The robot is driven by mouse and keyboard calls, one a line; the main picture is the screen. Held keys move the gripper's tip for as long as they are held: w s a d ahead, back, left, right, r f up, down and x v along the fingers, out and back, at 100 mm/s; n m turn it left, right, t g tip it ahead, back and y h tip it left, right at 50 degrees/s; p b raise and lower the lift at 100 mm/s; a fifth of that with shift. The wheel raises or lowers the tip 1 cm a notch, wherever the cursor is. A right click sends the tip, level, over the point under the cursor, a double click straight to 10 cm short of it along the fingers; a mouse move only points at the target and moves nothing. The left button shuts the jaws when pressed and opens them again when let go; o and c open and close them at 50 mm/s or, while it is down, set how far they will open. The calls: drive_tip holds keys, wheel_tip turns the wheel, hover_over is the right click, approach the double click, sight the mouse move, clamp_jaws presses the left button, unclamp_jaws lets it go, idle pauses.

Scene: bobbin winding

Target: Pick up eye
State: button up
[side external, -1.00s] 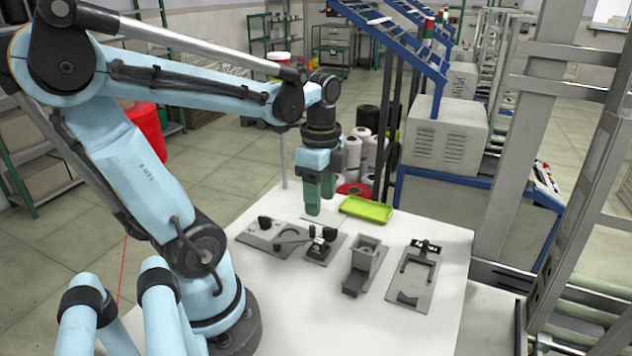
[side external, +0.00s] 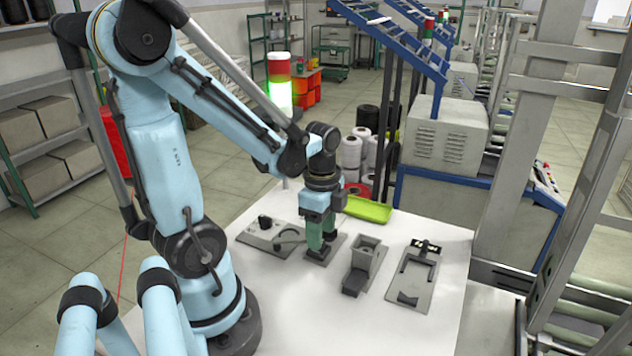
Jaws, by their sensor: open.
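My gripper (side external: 318,245) has green fingers and points straight down at the small dark fixture (side external: 322,257), the second from the left on the white table. The fingertips are down at the top of this fixture and cover its black upper parts. The fingers are open. I cannot make out the eye; any small part between the fingers is hidden. A thin grey lever or arm piece (side external: 290,238) lies just left of the fingers, by the leftmost fixture.
The leftmost grey plate (side external: 262,236) carries a dark knob. Right of my gripper stand a grey box-like holder (side external: 365,252) and a flat plate with a cutout (side external: 413,277). A lime green tray (side external: 367,209) lies behind. The table's front (side external: 345,325) is clear.

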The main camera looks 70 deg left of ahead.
drive_tip(key=shift+f, duration=1.3)
clamp_jaws()
